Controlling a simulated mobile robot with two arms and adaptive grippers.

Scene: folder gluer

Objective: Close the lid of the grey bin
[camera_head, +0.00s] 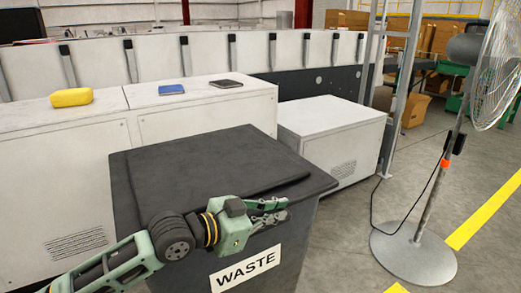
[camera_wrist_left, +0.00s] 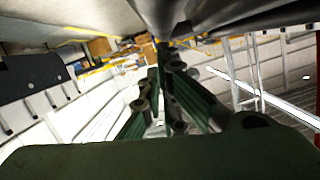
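The grey bin (camera_head: 290,255) is a dark box with a white WASTE label (camera_head: 246,268) on its front. Its lid (camera_head: 215,160) lies flat across the top and looks down; I see no opening into the bin. My left gripper (camera_head: 287,211) is at the front of the bin, by the lid's front edge and above the label. Its fingers point right in the head view. In the left wrist view the fingers (camera_wrist_left: 160,108) stand apart with nothing between them. I cannot tell whether it touches the bin. My right gripper is not in view.
White machine cabinets (camera_head: 205,112) stand behind the bin, with a yellow sponge-like block (camera_head: 71,97), a blue item (camera_head: 171,89) and a dark item (camera_head: 225,83) on top. A pedestal fan (camera_head: 413,255) with a floor cable stands at right. Floor between is clear.

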